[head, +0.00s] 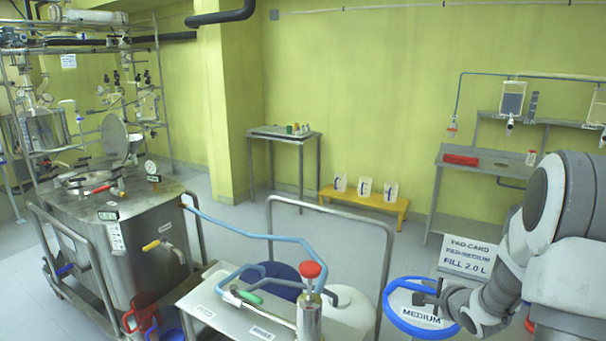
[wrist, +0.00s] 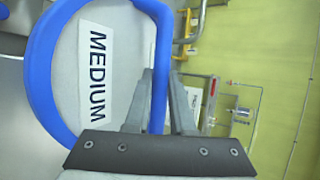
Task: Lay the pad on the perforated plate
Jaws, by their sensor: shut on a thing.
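The pad labelled MEDIUM is a pale disc with a thick blue rim (head: 388,312), at the lower right of the head view. My gripper (head: 440,298) is shut on its right edge and holds it up. In the wrist view the blue rim (wrist: 161,70) passes between the two fingers (wrist: 158,100), and the label reads MEDIUM. I cannot make out the perforated plate. A steel vessel unit (head: 145,225) with a raised round lid (head: 115,138) stands at the left, well away from my gripper; its inside is hidden.
A steel trolley (head: 225,320) with a red-knobbed cylinder (head: 309,315) and a blue hose stands in front. A card (head: 468,257) reads PAD-MEDIUM, FILL 2.0 L. A yellow bench (head: 375,204) and steel tables line the back wall. Open floor lies between.

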